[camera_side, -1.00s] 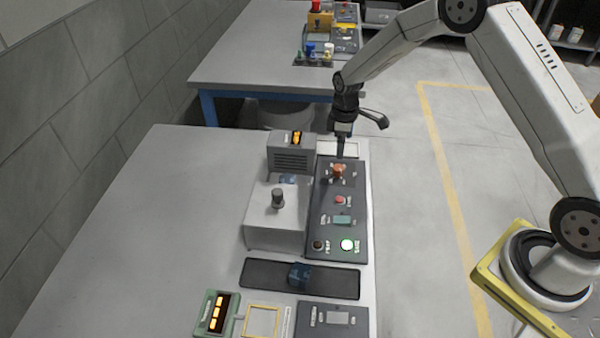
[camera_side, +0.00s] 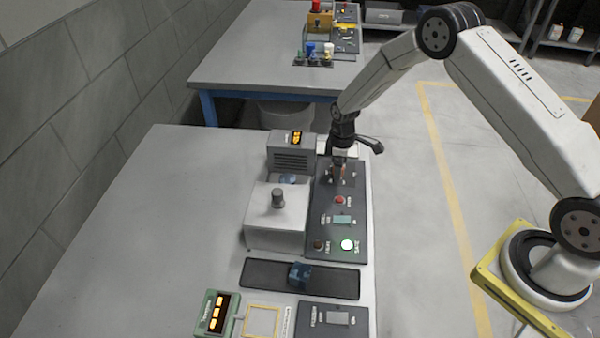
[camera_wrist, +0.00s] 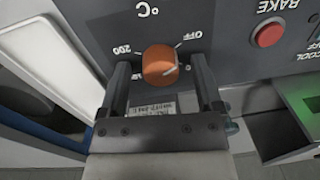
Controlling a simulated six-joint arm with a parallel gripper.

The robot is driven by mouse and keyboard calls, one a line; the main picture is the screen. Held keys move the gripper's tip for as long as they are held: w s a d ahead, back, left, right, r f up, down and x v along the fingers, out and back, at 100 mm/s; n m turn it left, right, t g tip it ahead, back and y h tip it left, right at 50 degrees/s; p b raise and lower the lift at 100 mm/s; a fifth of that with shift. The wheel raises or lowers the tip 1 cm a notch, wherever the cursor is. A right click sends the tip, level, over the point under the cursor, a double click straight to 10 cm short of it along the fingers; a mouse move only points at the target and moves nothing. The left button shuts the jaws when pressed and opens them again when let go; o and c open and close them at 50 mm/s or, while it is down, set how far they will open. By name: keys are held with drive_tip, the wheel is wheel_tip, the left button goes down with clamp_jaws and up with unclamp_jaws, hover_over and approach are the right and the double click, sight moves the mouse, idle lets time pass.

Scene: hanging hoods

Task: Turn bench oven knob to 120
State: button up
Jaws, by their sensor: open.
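The oven knob (camera_wrist: 160,66) is an orange dial with a pale pointer line, on a dark panel (camera_wrist: 225,25) marked °C, OFF and 200. In the wrist view the knob sits between the two fingers of my gripper (camera_wrist: 160,80), which is open, with a gap on each side. The pointer line lies toward the right side of the knob; a 120 mark is not readable. In the side view my gripper (camera_side: 339,165) is over the far end of the panel and mostly hides the knob. The bench oven (camera_side: 290,155) with its lit display stands left of the panel.
A red BAKE button (camera_wrist: 267,34) is right of the knob. A grey block with a post (camera_side: 277,205) stands left of the panel.

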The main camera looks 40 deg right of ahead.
clamp_jaws()
drive_tip(key=shift+m, duration=0.4)
drive_tip(key=m, duration=1.1)
drive_tip(key=shift+t, duration=0.3)
idle(0.3)
unclamp_jaws()
